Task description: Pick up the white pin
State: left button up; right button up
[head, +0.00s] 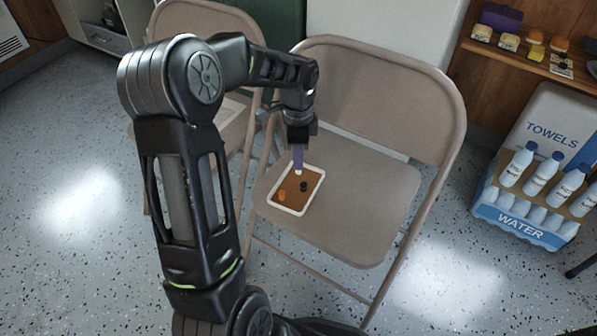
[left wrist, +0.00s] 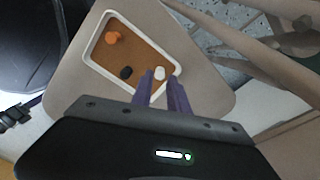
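The white pin (head: 298,172) is in a shallow white-rimmed tray (head: 292,212) with a brown floor, on the seat of a folding chair. In the left wrist view the white pin (left wrist: 160,73) shows at the purple fingertips. My left gripper (head: 298,168) points down over the tray's far part, right at the pin. In the left wrist view its two fingers (left wrist: 161,80) are apart, with the pin between or just beyond their tips. I cannot tell whether they touch it. My right gripper is not in view.
A black pin (head: 304,186) lies close to the white one, and an orange pin (head: 282,196) lies farther off in the same tray. The chair's backrest (head: 385,105) rises behind the tray. The seat (head: 365,205) right of the tray is clear. A water bottle pack (head: 530,210) stands at the right.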

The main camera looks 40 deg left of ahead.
pick_arm(q)
notch_tip(320, 180, down, 3)
jog(key=shift+r+b, duration=0.1)
jog(key=shift+b, duration=0.2)
dwell(0.4)
grip_shut()
